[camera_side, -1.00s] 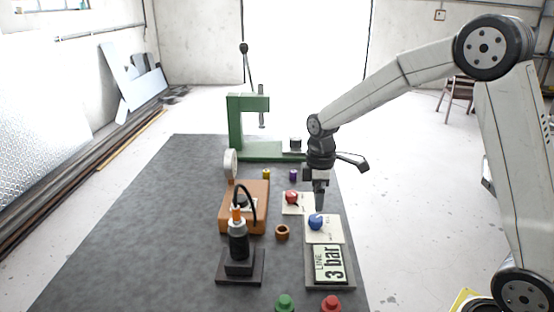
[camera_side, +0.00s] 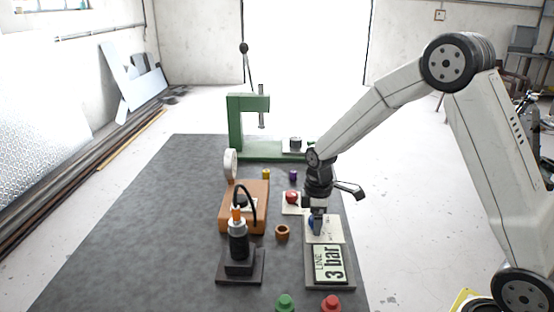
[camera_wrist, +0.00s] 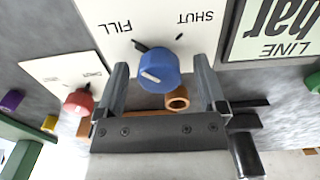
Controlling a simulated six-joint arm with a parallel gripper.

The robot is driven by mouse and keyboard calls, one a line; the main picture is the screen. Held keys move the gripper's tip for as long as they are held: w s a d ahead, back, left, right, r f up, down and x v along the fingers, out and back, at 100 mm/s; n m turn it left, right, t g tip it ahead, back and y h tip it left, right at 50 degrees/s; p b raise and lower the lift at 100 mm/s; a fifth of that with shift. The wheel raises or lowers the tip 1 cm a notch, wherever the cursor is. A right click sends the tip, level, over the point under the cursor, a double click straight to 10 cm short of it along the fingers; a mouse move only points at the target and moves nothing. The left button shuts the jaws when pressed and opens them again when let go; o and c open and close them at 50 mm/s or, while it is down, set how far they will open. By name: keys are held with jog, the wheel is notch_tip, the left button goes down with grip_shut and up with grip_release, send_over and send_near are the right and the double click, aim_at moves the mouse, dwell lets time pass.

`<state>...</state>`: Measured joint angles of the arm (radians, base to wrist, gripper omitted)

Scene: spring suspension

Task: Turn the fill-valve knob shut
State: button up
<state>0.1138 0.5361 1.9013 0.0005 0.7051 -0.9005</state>
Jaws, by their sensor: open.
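The blue fill-valve knob (camera_wrist: 158,66) stands on a white plate (camera_wrist: 185,18) marked FILL and SHUT in the wrist view. A white line on the knob's face and a dark pointer at its rim show; the dark pointer is at the FILL side. My gripper (camera_wrist: 160,78) is open, with one finger on each side of the knob and a gap to each. In the side view, my gripper (camera_side: 316,226) is down at the plate (camera_side: 324,236) and hides most of the knob (camera_side: 311,222).
A red knob (camera_side: 291,197) on its own plate sits just behind. The "LINE 3 bar" sign (camera_side: 330,263) is in front. A green press (camera_side: 236,125) is at the back.

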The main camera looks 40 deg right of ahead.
jog(key=shift+f, duration=0.2)
grip_shut()
